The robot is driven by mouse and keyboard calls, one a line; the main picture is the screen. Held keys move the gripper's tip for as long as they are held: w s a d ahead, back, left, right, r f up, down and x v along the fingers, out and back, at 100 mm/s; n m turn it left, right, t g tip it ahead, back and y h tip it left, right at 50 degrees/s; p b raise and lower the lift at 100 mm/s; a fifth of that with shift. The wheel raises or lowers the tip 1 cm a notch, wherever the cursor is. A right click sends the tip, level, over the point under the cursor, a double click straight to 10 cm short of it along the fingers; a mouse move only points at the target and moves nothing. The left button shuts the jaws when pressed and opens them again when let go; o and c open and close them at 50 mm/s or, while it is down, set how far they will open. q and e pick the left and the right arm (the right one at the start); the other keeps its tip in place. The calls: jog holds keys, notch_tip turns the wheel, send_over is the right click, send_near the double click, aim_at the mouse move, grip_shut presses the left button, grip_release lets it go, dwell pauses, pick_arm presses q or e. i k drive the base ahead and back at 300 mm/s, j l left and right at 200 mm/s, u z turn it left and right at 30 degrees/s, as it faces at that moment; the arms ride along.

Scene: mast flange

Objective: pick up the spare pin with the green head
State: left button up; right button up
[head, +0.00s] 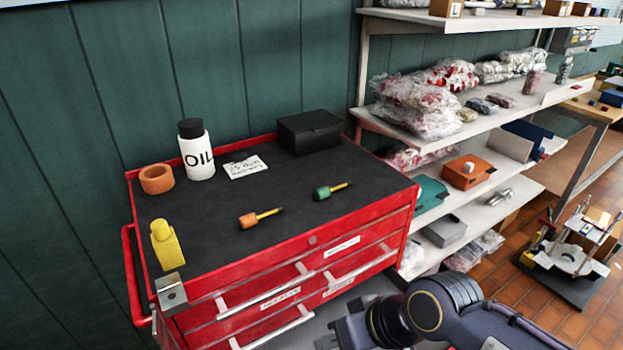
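The spare pin with the green head (323,193) lies on the black top of the red tool cabinet, right of centre. Its thin yellow shaft points right and slightly back. A similar pin with an orange head (248,221) lies to its left and nearer the front edge. My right gripper (332,341) is at the bottom edge of the head view, below and in front of the cabinet, apart from both pins. Its fingertips are mostly cut off, so its opening does not show. My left gripper is not in view.
The cabinet top (220,245) also bears an oil bottle (197,158), an orange ring (156,179), a yellow bottle (167,247), a paper note (245,167) and a black box (309,132). A metal block (171,292) sits at the front left corner. Loaded shelves (485,125) stand right.

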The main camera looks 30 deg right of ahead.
aim_at(322, 193)
jog(key=l+u, duration=0.2)
jog(key=l, duration=0.75)
jog(key=l+u, duration=0.2)
jog(key=l, duration=0.8)
jog(key=k+l+u, duration=0.15)
jog(key=l, duration=0.8)
jog(key=i, duration=0.05)
